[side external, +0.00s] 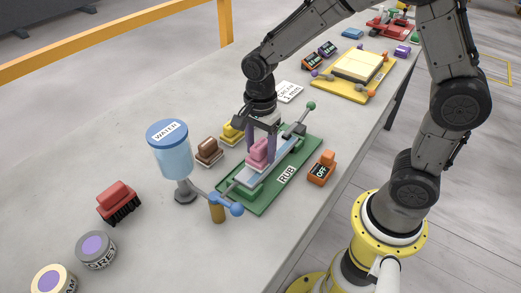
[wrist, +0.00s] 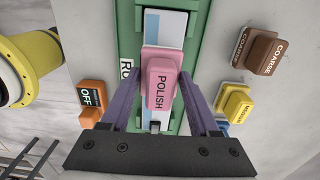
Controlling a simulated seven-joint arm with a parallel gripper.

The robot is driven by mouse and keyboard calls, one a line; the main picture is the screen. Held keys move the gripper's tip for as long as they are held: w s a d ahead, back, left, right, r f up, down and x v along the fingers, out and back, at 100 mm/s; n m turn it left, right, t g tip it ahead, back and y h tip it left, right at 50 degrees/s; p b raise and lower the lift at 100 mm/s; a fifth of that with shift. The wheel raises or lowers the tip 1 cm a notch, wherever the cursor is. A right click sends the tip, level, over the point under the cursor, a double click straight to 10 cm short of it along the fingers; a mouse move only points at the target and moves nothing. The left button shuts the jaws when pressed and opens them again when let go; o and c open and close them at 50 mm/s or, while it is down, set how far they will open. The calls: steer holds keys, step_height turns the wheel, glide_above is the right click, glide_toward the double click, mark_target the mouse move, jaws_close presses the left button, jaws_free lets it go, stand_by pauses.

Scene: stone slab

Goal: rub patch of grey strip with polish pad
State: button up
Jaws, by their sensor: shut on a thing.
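My gripper (side external: 259,143) is shut on the pink polish pad (side external: 258,152), with one purple finger on each side of it. In the wrist view the pad (wrist: 161,80) shows its POLISH label between the fingers. The pad is over the light grey-blue strip (side external: 277,153), which lies lengthwise in the green fixture marked RUB (side external: 262,200). Whether the pad touches the strip, I cannot tell. The strip (wrist: 170,27) also shows beyond the pad in the wrist view. The part of the strip under the pad is hidden.
A brown coarse pad (side external: 209,152) and a yellow pad (side external: 229,133) stand left of the fixture. An orange OFF switch (side external: 322,168) is at its right. A blue water tank (side external: 170,150), a red brush (side external: 118,202) and grey and cream pots stand at the left and front.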

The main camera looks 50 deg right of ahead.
steer(key=shift+r, duration=2.5)
steer(key=shift+r, duration=1.5)
